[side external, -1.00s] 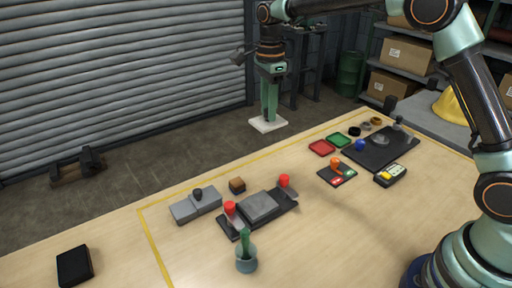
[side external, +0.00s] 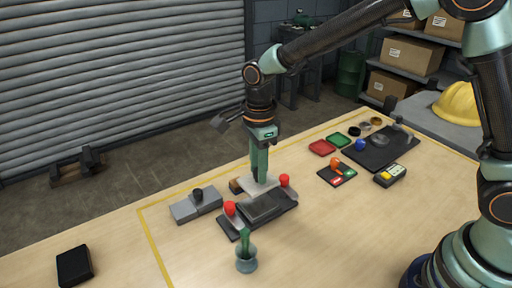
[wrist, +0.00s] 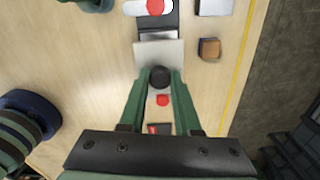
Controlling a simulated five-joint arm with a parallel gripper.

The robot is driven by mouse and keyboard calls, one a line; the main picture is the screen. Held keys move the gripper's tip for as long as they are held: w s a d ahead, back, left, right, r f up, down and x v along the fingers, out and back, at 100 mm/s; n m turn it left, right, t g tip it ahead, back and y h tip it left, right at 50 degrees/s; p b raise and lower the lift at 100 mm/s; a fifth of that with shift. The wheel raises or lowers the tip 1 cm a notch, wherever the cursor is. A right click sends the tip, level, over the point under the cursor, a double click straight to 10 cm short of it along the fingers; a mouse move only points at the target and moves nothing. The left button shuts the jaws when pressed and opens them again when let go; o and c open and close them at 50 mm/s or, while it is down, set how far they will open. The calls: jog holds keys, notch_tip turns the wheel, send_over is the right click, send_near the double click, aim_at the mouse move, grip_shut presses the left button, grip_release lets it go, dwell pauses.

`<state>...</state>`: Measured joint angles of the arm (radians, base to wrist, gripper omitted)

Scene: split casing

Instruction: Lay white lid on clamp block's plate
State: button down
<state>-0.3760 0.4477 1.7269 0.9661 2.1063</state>
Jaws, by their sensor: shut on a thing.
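The white lid (side external: 262,188) is a thin flat slab held beneath my gripper (side external: 259,180). My gripper is shut on it, and its green fingers point straight down. In the wrist view the lid (wrist: 158,52) shows beyond the fingertips (wrist: 160,77), with a round black knob between them. The clamp block (side external: 241,225) is dark, with a grey plate (side external: 266,206) in its middle and a red-topped clamp at each end. The lid is over the far side of the plate and looks slightly above it; contact is unclear. The lid hides part of the plate.
A red clamp top (side external: 230,208) and another (side external: 284,181) stand close to the lid. A wooden cube (wrist: 209,48) and a grey block with a black knob (side external: 196,206) lie beside the clamp block. The front right table is clear.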

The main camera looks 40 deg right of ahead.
jog(key=shift+f, duration=2.55)
jog(key=shift+f, duration=0.8)
dwell(0.4)
jog(key=shift+c, duration=0.3)
grip_release()
jog(key=shift+r, duration=3.55)
